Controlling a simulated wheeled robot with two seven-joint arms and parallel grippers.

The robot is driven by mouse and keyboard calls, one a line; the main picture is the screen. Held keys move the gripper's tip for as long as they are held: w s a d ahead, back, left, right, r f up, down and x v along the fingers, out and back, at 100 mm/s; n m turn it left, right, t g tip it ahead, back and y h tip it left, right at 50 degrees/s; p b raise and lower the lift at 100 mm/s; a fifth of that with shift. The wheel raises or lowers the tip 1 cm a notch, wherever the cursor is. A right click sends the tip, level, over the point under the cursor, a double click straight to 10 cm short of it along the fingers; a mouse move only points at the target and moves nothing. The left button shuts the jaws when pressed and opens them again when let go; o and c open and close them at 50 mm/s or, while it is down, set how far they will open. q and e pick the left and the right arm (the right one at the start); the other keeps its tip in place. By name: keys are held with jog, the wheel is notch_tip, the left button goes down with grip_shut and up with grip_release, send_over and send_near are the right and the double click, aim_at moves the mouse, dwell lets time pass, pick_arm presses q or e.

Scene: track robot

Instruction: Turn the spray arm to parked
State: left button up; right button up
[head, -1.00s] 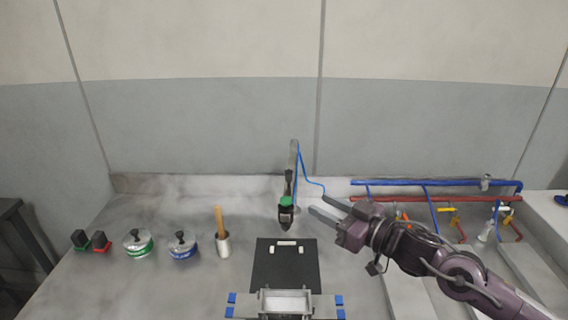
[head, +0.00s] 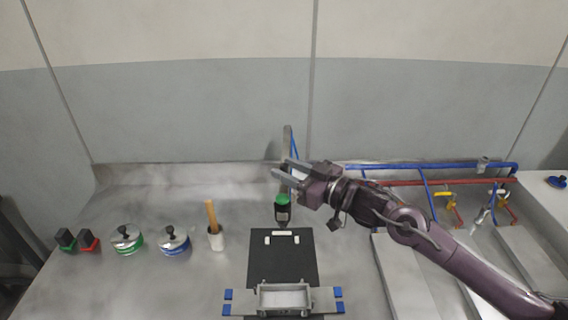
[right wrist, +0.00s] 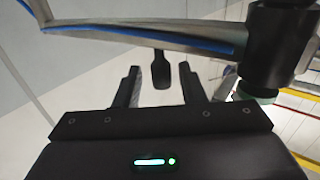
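The spray arm (head: 288,143) is a grey bar with a blue hose, at the middle back of the counter. Its black part with a green ring (head: 283,200) shows below my gripper. In the right wrist view the bar (right wrist: 150,38) crosses the top and meets a black joint (right wrist: 272,45) at the right. My right gripper (head: 279,179) is open in front of the spray arm and hides part of it. In the right wrist view a black handle (right wrist: 161,70) appears between the parted fingers (right wrist: 159,86), beyond or near their tips; contact cannot be told. My left gripper is not in view.
A black mat (head: 283,262) and a grey tray with blue clamps (head: 284,298) lie in front. Green and blue lidded tins (head: 175,241) and a cup with a wooden handle (head: 215,238) stand left. Blue and red pipes (head: 430,172) run along the right.

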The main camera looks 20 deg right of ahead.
jog(key=shift+w+a, duration=0.45)
jog(key=shift+w, duration=0.05)
jog(key=shift+c, duration=0.4)
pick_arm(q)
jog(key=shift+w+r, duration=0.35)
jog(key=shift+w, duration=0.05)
pick_arm(e)
grip_shut()
